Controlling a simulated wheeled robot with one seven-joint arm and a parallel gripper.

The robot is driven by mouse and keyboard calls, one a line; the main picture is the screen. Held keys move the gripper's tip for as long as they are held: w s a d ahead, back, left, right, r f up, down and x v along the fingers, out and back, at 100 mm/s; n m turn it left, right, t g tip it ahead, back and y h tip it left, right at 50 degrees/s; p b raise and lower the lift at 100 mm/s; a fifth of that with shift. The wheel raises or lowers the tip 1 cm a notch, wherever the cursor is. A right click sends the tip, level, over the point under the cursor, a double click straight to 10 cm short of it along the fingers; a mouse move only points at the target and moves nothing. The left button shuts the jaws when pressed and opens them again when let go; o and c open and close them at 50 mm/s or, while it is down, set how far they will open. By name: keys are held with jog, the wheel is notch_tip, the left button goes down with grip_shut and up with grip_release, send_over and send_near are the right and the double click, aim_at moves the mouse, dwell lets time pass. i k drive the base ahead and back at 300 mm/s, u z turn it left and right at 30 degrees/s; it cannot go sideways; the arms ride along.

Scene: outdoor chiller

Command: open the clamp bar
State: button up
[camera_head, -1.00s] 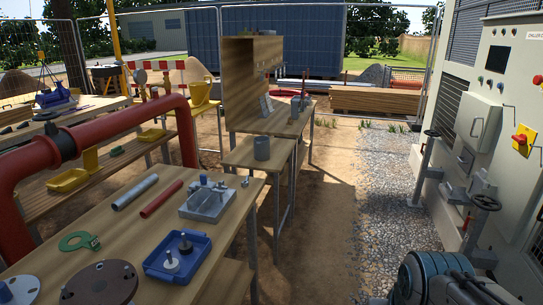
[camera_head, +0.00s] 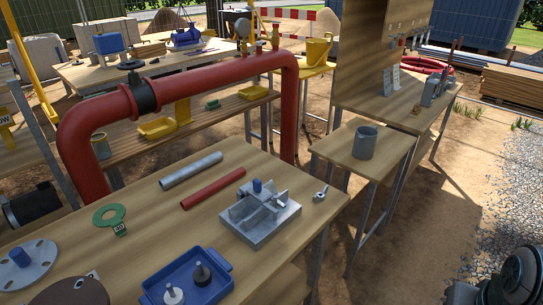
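A grey metal clamp fixture (camera_head: 260,222) stands on the near wooden table, right of the middle. I cannot tell from this distance whether the bar is fastened. My gripper is not in view; only a dark rounded part, likely of my arm, shows at the bottom right corner, well away from the fixture.
A red pipe (camera_head: 200,78) runs behind. A grey cup (camera_head: 365,143) stands on the side table. Open ground lies right.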

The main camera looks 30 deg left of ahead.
aim_at(256, 189)
jog(key=u, duration=0.95)
jog(key=i, duration=1)
jog(key=u, duration=0.95)
